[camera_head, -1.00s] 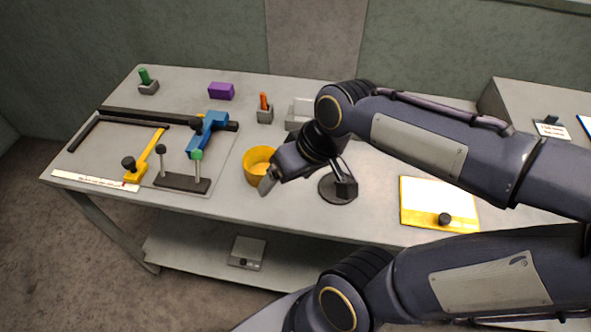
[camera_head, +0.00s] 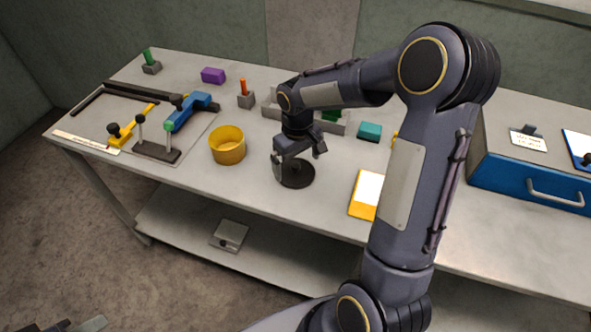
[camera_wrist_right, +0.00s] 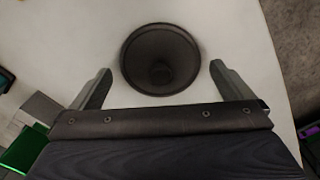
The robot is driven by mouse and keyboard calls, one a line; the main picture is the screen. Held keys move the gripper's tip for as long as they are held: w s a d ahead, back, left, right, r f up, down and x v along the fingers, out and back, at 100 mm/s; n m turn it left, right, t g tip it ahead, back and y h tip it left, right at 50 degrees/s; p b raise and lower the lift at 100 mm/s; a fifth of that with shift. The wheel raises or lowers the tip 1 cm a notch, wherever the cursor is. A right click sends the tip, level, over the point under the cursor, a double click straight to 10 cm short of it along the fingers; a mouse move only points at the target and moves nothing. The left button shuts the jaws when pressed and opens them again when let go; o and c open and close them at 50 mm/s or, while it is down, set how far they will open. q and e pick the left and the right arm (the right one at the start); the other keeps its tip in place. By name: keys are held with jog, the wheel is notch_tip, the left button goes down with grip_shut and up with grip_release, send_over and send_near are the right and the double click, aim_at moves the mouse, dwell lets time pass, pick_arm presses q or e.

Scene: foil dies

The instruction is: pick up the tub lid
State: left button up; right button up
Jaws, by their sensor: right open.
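The tub lid (camera_head: 296,176) is a dark round disc with a knob, lying flat on the bench right of the yellow tub (camera_head: 227,146). My right gripper (camera_head: 298,158) is over the lid, pointing down, open and empty. In the right wrist view the whole lid (camera_wrist_right: 160,50) shows just ahead of and between the two fingers (camera_wrist_right: 160,80), apart from both. In the head view the gripper hides the lid's far part and knob. A grey piece at the bottom left edge looks like the tip of my left gripper (camera_head: 88,324); its jaws cannot be made out.
A yellow-edged panel (camera_head: 364,196) lies to the right, partly behind my arm. A grey tray (camera_head: 337,127), a teal block (camera_head: 370,131) and an orange-handled tool in a holder (camera_head: 245,97) stand behind. The bench front around the lid is clear.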

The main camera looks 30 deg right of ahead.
aim_at(296, 170)
jog(key=shift+f, duration=1.4)
jog(key=c, duration=0.6)
jog(key=shift+r, duration=0.1)
